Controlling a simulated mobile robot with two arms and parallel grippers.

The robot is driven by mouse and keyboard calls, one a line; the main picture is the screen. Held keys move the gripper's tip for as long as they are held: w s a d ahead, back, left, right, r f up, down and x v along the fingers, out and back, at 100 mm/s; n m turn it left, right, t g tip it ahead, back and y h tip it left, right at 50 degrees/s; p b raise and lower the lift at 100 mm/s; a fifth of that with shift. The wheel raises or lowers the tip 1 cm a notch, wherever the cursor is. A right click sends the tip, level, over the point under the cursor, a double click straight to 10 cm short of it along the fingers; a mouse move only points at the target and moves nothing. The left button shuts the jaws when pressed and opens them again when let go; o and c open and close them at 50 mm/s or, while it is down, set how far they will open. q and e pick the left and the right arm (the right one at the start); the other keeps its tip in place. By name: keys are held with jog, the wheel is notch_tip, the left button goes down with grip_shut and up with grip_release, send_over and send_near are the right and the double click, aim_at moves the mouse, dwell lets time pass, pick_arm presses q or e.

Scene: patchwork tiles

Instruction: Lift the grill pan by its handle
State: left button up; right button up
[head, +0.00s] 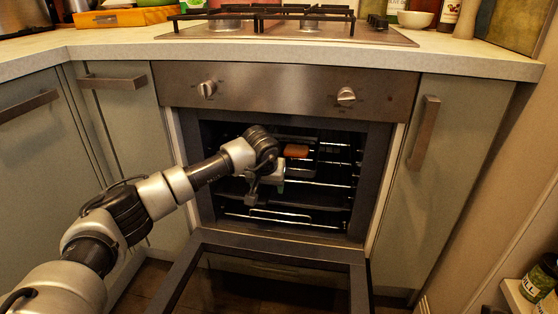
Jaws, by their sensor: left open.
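The oven (216,172) is open. Inside it, near the upper rack, is a small orange-brown block-like piece (296,151). It may be the handle of the grill pan, but I cannot tell for sure. The pan's body is not clear in the dark oven and may be partly hidden by my arm. My left gripper (267,186) is open at the oven mouth, below and to the left of the orange-brown piece and apart from it in the picture. My wrist hides part of the racks. My right gripper is not in view.
The oven door (270,280) is folded down in front. Metal racks (325,184) cross the oven. A gas hob (290,30) and the worktop (470,60) are above. Cabinets flank both sides. A jar (538,280) is at the lower right.

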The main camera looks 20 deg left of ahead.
pick_arm(q)
grip_shut()
jog(key=shift+r, duration=0.15)
dwell(0.4)
